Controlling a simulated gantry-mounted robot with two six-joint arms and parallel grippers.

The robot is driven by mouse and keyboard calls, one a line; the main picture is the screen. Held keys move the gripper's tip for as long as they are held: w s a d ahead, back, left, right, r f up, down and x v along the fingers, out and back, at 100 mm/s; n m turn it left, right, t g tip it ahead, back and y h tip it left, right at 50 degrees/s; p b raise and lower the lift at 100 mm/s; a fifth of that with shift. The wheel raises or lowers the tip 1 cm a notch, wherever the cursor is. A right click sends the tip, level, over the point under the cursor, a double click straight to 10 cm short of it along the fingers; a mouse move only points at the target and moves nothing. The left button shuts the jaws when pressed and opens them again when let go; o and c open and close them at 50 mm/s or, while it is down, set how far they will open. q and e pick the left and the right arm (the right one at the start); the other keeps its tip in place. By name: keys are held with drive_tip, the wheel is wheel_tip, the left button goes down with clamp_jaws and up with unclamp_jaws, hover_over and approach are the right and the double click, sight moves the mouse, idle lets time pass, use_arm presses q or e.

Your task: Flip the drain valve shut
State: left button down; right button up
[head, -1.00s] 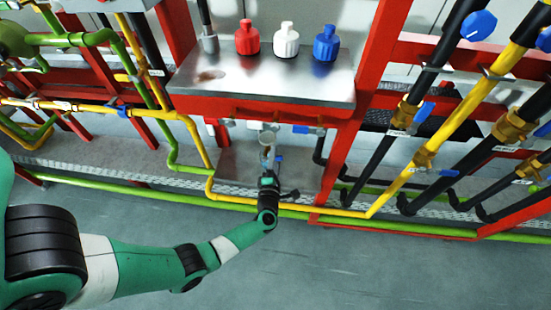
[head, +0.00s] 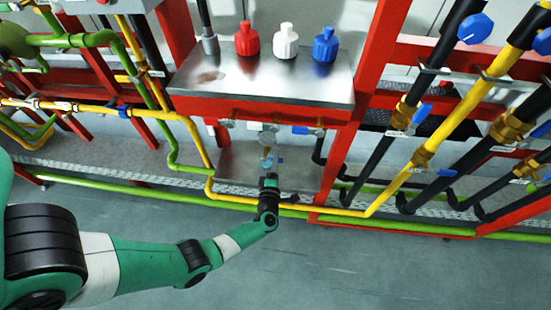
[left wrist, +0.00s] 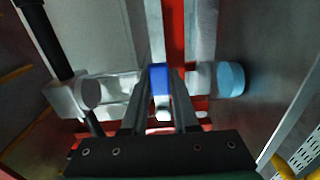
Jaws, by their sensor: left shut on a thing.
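The fingers hide part of the valve body. My right gripper is not in view.
Red, white and blue bottles (head: 285,42) stand on the steel bench top (head: 215,88). Other valves flank the drain valve, one with a blue handle (head: 305,130). Yellow pipe (head: 335,212) and green pipe (head: 110,190) run low nearby. The floor in front is clear.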

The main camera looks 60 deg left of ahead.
use_arm(q)
drive_tip(key=c, duration=0.7)
unclamp_jaws()
drive_tip(key=p+v, duration=0.3)
drive_tip(key=v, duration=0.8)
drive_tip(key=shift+s+d+p, duration=0.2)
drive_tip(key=shift+d+p, duration=0.05)
drive_tip(key=shift+p, duration=0.15)
